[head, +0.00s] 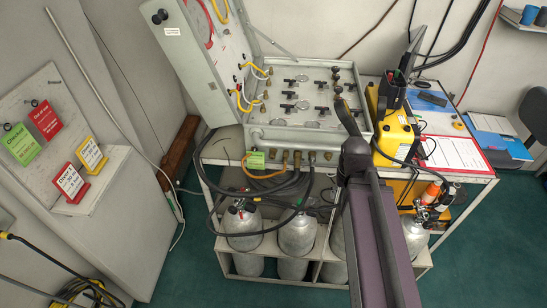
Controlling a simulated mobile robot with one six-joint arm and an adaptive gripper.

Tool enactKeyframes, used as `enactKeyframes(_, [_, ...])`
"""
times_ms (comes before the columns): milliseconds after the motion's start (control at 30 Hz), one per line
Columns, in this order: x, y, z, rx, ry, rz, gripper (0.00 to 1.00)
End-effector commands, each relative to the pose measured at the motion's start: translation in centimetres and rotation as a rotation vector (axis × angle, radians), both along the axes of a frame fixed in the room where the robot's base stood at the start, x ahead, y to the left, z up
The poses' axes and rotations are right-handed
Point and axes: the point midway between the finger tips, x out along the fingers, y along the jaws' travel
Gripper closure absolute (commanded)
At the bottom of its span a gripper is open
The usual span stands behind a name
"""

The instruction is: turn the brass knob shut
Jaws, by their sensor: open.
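The air panel (310,125) is a grey open case on top of a white metal frame, its lid (190,50) raised at the left. Several black-handled valves (288,94) sit on its face. Small brass-coloured fittings (266,83) line the panel's left side, and more (297,156) are on its front. I cannot tell which of these is the brass knob; it may be hidden behind my arm. My gripper (342,102) reaches over the right part of the panel, seen from behind and dark. It is open; its fingertips are hard to make out, and I cannot tell whether it touches anything.
Yellow hoses (240,98) run between lid and panel. Black hoses (262,187) hang in front, above grey cylinders (298,232). A yellow case (396,135) stands close on the panel's right, beside a red-edged sheet (452,153). Tags (45,120) hang at the left.

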Motion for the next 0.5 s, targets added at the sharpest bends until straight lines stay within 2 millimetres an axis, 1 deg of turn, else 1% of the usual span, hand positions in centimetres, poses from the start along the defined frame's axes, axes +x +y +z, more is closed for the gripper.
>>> enactKeyframes(167, [0.4,0.0,-1.1,-0.036,-0.012,0.024,0.31])
enactKeyframes(267, [0.8,0.3,-2.2,-0.081,-0.027,0.057,0.31])
enactKeyframes(500, [2.8,0.2,-5.8,-0.264,-0.089,0.177,0.31])
